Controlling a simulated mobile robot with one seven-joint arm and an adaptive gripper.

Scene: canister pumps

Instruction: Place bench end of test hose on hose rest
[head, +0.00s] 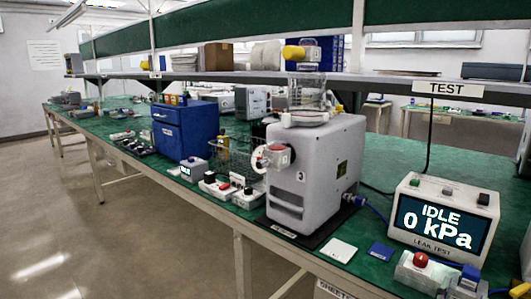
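Another blue piece (470,272) sits at the grey box with the red button (421,260), at the lower right. A short blue line shows near the bottom right corner. I cannot tell which piece is the hose's bench end. I cannot make out the hose rest for certain. My gripper is not in view.
A white card (338,250) and a flat blue pad (380,251) lie on the green bench before the tester. Left of the pump are small switch boxes (216,186) and a blue drawer cabinet (184,130).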

